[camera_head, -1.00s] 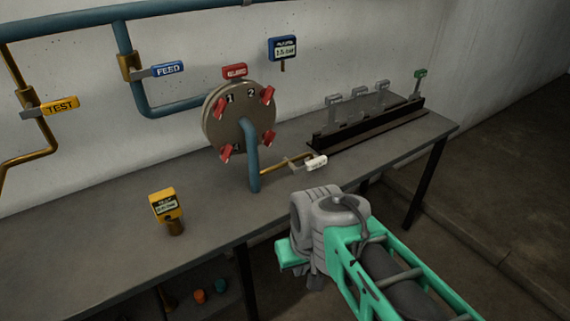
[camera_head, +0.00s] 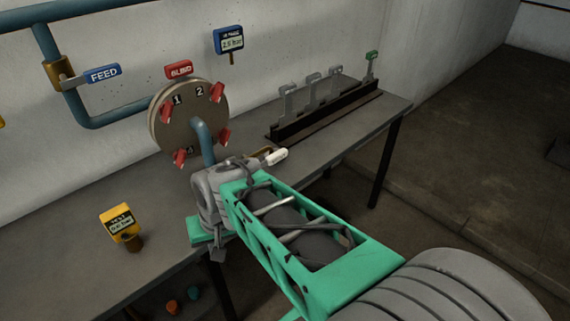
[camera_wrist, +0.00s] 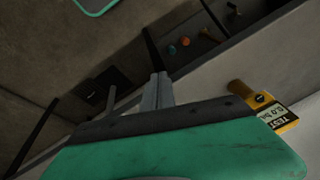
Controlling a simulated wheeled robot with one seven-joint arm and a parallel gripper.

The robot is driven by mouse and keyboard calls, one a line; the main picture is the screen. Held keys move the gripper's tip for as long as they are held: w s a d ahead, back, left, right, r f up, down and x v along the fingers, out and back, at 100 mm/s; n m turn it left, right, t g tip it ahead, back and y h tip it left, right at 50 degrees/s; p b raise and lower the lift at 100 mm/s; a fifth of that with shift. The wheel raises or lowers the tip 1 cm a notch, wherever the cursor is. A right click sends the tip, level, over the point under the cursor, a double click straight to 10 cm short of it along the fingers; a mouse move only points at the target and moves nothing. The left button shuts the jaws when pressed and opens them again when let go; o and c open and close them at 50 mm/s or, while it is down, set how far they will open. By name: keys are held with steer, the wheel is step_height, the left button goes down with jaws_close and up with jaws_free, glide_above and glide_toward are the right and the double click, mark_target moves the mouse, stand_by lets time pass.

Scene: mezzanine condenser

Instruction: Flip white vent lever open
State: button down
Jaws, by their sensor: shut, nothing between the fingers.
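The white vent lever (camera_head: 277,156) sticks out to the right on a thin brass pipe near the bench's front edge, right of the round flange. My arm hides part of its pipe. It is not seen in the wrist view. My gripper (camera_head: 217,254) points down in front of the bench edge, left of and below the lever in the head view, and apart from it. In the wrist view its grey fingers (camera_wrist: 157,92) are together, with nothing between them.
A round flange (camera_head: 161,128) with red clamps and a blue pipe stands behind my wrist. A yellow gauge (camera_head: 119,221) is at left, also in the wrist view (camera_wrist: 272,112). A black rack (camera_head: 320,118) with grey levers stands behind right.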

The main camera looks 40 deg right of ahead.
mark_target(286, 173)
steer(key=w+d+f+m+t, duration=0.1)
steer(key=w+d+m, duration=0.2)
steer(key=d+m, duration=0.2)
steer(key=w+d+f+m+t+y, duration=0.1)
steer(key=w+d+m, duration=0.2)
steer(key=d+m, duration=0.2)
steer(key=w+d+f+m+t+y, duration=0.1)
steer(key=w+d+m+t, duration=0.1)
steer(key=w+d+m, duration=0.2)
steer(key=shift+d+m+p, duration=0.4)
steer(key=shift+d+m, duration=0.1)
steer(key=shift+m, duration=0.1)
steer(key=d+m+t, duration=0.1)
steer(key=d+m, duration=0.2)
steer(key=d, duration=0.1)
steer(key=d+m+t, duration=0.2)
steer(key=d+m, duration=0.1)
steer(key=d, duration=0.1)
steer(key=d+m+t, duration=0.1)
steer(key=d+m, duration=0.2)
steer(key=d, duration=0.1)
steer(key=shift+s+d+m, duration=0.1)
steer(key=shift+s+m, duration=0.15)
steer(key=shift+m, duration=0.15)
steer(key=s+d+r+m+t+h, duration=0.1)
steer(key=s+d+m+t+h, duration=0.1)
steer(key=d+m, duration=0.5)
steer(key=shift+s+d+t, duration=0.6)
steer(key=shift+s+d, duration=0.1)
steer(key=shift+s, duration=0.2)
